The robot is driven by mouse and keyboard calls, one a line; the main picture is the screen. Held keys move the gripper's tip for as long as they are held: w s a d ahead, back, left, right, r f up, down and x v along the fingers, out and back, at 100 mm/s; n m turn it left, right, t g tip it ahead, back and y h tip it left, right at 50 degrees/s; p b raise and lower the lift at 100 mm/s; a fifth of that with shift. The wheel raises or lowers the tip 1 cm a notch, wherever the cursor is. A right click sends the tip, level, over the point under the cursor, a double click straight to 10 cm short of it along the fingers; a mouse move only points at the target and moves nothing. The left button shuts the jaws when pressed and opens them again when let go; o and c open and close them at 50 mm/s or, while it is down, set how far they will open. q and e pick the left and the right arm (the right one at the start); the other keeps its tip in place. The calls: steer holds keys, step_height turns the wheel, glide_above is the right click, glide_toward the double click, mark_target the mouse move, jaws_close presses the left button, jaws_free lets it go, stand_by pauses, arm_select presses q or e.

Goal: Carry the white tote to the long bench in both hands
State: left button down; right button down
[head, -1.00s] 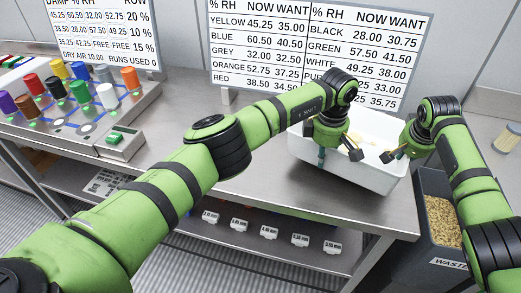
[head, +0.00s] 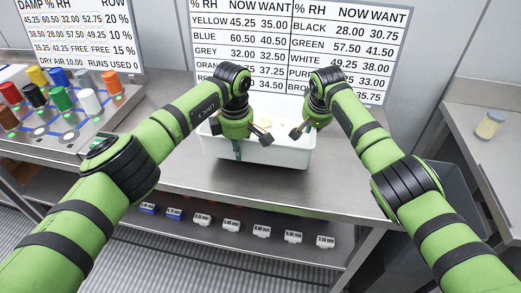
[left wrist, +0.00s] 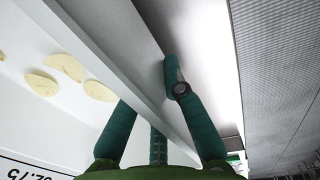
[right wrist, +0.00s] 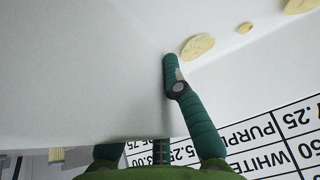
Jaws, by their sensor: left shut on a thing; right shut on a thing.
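The white tote (head: 285,157) is over the steel bench (head: 195,172), in front of the larger number board. I cannot tell whether its base touches the bench top. Several pale yellow slices lie in it, shown in the left wrist view (left wrist: 66,66) and the right wrist view (right wrist: 198,47). My left gripper (head: 238,147) is shut on the tote's left wall, with a finger on each side in the left wrist view. My right gripper (right wrist: 168,95) is shut on the opposite wall; one finger shows inside, and the other is mostly hidden.
A rack of coloured drums (head: 62,100) stands on the bench to the left. The larger number board (head: 330,45) stands behind the tote. A lower shelf (head: 265,215) holds labelled items. A side counter (head: 490,150) with a small jar (head: 489,125) is on the right.

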arm_select(q)
steer(key=shift+a+f, duration=0.2)
steer(key=shift+a, duration=0.1)
arm_select(e)
steer(key=shift+d+f, duration=0.1)
steer(key=shift+d, duration=0.25)
